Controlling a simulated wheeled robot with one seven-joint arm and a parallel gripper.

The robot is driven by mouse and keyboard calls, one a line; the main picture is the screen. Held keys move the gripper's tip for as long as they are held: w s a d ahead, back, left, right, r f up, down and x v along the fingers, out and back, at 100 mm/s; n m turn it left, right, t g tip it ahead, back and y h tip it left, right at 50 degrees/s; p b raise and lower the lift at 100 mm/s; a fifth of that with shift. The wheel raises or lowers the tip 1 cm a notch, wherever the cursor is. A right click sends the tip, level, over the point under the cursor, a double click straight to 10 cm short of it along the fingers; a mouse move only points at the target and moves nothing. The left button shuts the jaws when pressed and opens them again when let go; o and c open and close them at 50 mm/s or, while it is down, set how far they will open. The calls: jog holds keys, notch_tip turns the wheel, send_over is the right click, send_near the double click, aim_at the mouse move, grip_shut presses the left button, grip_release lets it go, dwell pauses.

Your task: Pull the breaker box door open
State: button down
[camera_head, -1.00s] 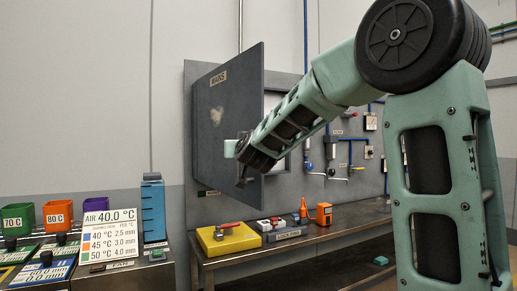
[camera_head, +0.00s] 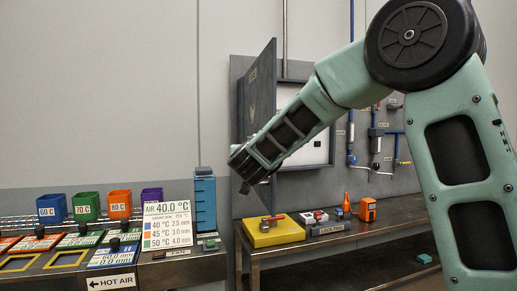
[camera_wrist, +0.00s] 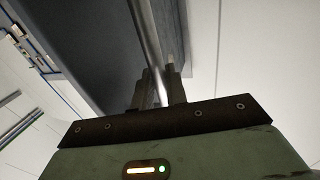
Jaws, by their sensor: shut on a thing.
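The breaker box door (camera_head: 256,100) is a dark grey panel with a label near its top. It stands swung out from the box, seen nearly edge-on in the head view. The white box interior (camera_head: 316,150) shows to its right, partly behind my arm. In the wrist view, my gripper (camera_wrist: 158,90) is shut on a pale metal bar, the door handle (camera_wrist: 147,38), which runs along the dark door panel (camera_wrist: 90,40). In the head view, my wrist is in front of the door's lower part and my fingertips are hidden.
A metal workbench (camera_head: 345,240) below carries a yellow block (camera_head: 272,233) and several small items. At the left, a bench holds coloured bins (camera_head: 85,206), a temperature sign (camera_head: 167,225) and a blue column (camera_head: 205,203). Pipes run on the backboard at the right.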

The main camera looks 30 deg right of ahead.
jog(key=shift+d+r, duration=0.1)
jog(key=shift+r, duration=0.15)
jog(key=c, duration=1.6)
grip_release()
jog(key=shift+o, duration=0.5)
jog(key=shift+f, duration=0.1)
jog(key=b+v, duration=0.3)
jog(key=v, duration=1.4)
jog(key=shift+s+b, duration=0.15)
jog(key=shift+b, duration=0.25)
jog(key=shift+f, duration=0.1)
